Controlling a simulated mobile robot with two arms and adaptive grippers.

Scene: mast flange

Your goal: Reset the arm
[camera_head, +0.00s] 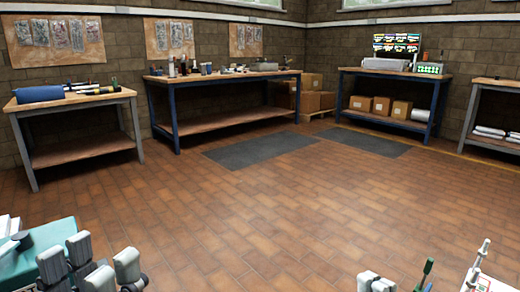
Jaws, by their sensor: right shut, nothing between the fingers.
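My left gripper (92,268) shows at the bottom left, with its grey finger pads apart and a gap between them. I see nothing held in it. It is in front of or over a teal surface (40,240); I cannot tell whether it touches it. My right gripper (375,283) shows at the bottom edge, right of centre, with its grey fingertips close together and nothing between them. Most of both arms is out of the picture.
At the bottom right are a green-handled tool (427,268) and white parts (478,264), near my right gripper. Workbenches (75,100) (225,78) (395,72) line the walls. Boxes (312,100) stand between two of them. The tiled floor (260,210) ahead is clear, with two flat grey mats (258,149).

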